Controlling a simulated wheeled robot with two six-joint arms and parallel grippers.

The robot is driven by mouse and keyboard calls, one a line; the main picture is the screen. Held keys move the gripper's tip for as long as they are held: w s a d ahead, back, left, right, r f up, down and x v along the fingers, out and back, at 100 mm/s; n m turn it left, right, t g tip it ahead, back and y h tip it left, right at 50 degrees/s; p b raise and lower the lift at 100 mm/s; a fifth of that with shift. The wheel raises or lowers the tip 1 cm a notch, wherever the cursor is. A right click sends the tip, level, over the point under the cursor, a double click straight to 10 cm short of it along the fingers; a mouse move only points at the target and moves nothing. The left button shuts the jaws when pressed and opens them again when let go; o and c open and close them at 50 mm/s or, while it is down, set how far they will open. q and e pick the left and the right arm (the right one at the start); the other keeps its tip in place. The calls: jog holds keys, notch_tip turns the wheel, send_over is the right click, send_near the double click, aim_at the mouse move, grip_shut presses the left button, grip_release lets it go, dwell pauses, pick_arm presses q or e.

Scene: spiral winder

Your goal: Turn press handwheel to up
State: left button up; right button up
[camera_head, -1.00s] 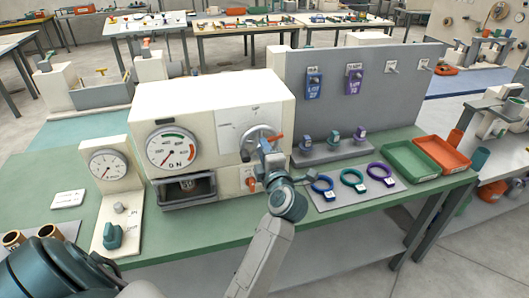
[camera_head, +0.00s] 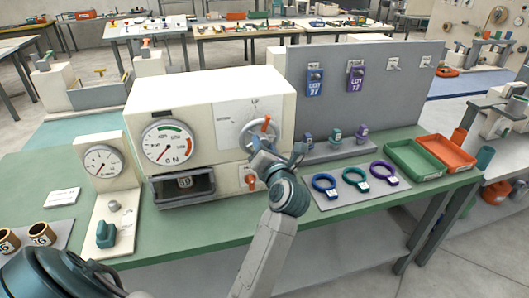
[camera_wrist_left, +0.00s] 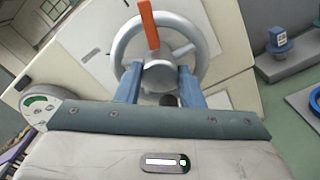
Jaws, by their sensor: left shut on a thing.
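The press (camera_head: 200,95) is a cream box with a large round gauge and an open lower slot. Its grey handwheel (camera_head: 243,136) is on the right of the front panel, with an orange marker (camera_head: 266,123) pointing up. In the left wrist view the handwheel (camera_wrist_left: 205,47) shows close, its orange marker (camera_wrist_left: 149,24) upright with a slight lean left. My left gripper (camera_head: 262,149) is at the wheel's centre. Its blue fingers (camera_wrist_left: 160,86) are on either side of the hub and shut on it. The small panel lettering is unreadable. My right gripper is out of view.
An orange knob (camera_head: 250,181) sits below the wheel. Coloured rings (camera_head: 355,176) lie on a mat to the right, near green (camera_head: 412,160) and orange (camera_head: 447,152) trays. A grey board (camera_head: 410,95) stands behind. A small gauge stand (camera_head: 103,165) is at left.

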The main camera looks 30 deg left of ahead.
pick_arm(q)
jog(key=n+b, duration=0.2)
jog(key=n, duration=0.2)
jog(key=shift+b, duration=0.4)
jog(key=shift+r, duration=0.1)
jog(key=o, duration=1)
